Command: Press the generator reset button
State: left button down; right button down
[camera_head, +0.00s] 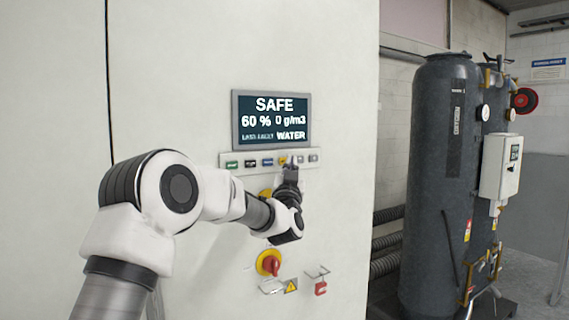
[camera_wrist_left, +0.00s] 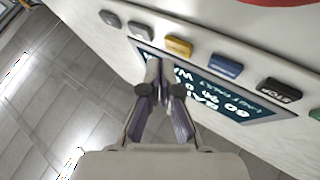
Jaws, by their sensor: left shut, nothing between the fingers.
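A row of small buttons sits on a light strip (camera_head: 226,162) under the display of the white cabinet. The yellow button (camera_head: 283,160) lies between a blue one and two grey ones. It also shows in the left wrist view (camera_wrist_left: 178,46), with the blue button (camera_wrist_left: 225,66) and black STOP button (camera_wrist_left: 279,90). I cannot read which one is marked reset. My left gripper (camera_head: 292,163) is shut and empty, its tips close to the strip near the yellow and nearer grey button (camera_wrist_left: 141,30). In the left wrist view the fingertips (camera_wrist_left: 154,72) overlap the display. Contact is unclear.
The display (camera_head: 271,119) reads SAFE, 60 %, 0 g/m3, WATER. A red knob on a yellow base (camera_head: 270,263) and a red padlock (camera_head: 320,288) are lower on the cabinet. Dark tanks (camera_head: 440,180) stand to the right. Open floor (camera_wrist_left: 60,110) shows in the wrist view.

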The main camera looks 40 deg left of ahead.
pick_arm(q)
jog(key=d, duration=0.1)
jog(key=s+d+b, duration=0.1)
jog(key=d, duration=0.1)
jog(key=d+b, duration=0.1)
jog(key=shift+s+d, duration=0.25)
jog(key=shift+s, duration=0.15)
dwell(0.5)
